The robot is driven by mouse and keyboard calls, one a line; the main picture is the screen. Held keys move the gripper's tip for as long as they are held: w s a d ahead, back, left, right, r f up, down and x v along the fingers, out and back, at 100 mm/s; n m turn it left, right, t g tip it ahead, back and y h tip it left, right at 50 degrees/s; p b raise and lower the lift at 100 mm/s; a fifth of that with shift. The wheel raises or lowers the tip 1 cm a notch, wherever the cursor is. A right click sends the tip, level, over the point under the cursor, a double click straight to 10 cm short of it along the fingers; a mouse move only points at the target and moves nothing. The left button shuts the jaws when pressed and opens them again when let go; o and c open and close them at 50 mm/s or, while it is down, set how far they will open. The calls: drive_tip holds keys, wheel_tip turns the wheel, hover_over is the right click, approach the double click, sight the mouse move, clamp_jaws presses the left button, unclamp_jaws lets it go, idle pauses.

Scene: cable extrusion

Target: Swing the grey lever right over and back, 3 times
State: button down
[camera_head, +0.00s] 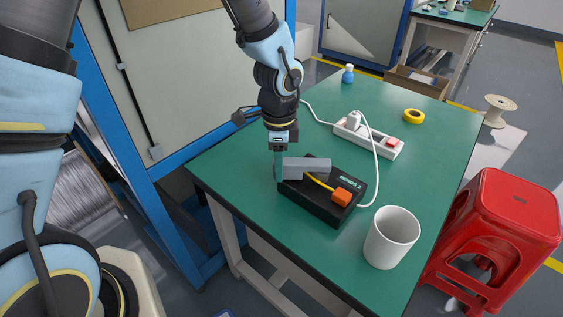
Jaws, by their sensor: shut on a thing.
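The grey lever (308,167) is a block-like bar lying level across the back of a black box (312,202) on the green table. My gripper (279,170) points down and is shut on the lever's left end, at the box's left side. A yellow cable (318,181) runs from under the lever to an orange block (341,196) at the box's front right. The fingertips are small in this view, and how the lever joins the box is hidden.
A white mug (391,238) stands in front of the box. Behind the box lie a white power strip (370,137) with its cable, a yellow tape roll (413,116) and a small blue bottle (348,75). A red stool (498,235) stands right of the table (250,215).

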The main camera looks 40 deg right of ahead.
drive_tip(key=shift+s+a+n+b, duration=0.4)
drive_tip(key=shift+s+n, duration=0.3)
drive_tip(key=shift+n, duration=0.3)
drive_tip(key=c, duration=0.5)
unclamp_jaws()
wheel_tip(320, 180, up, 11)
drive_tip(key=shift+f, duration=0.1)
